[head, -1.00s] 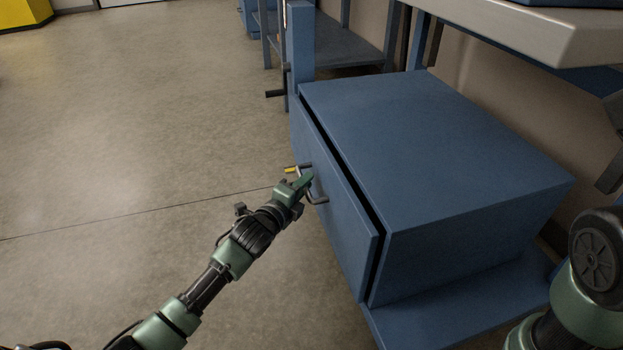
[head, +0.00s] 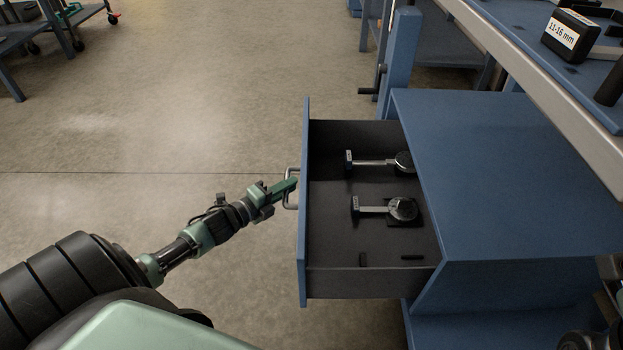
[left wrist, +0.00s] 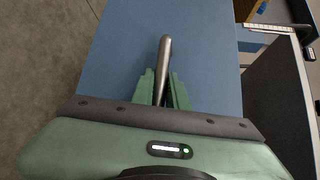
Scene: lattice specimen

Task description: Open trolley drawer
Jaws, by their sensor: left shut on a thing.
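The blue trolley drawer (head: 304,225) stands well out of its blue cabinet (head: 500,170), and its dark inside shows. Two dial-type gauges with short handles lie in it, one farther back (head: 402,162) and one nearer (head: 402,209), with two small dark pieces near the front wall. My left gripper (head: 291,184) is shut on the metal drawer handle (head: 289,173). In the left wrist view the handle bar (left wrist: 164,62) runs between the two green fingers (left wrist: 163,88), in front of the blue drawer face. My right gripper is not visible.
A grey-edged workbench (head: 545,75) stands above the cabinet at the right, with a black box labelled 11-16 mm (head: 571,35) on it. A blue post with a crank (head: 398,60) rises behind the drawer. Open floor (head: 180,110) lies to the left.

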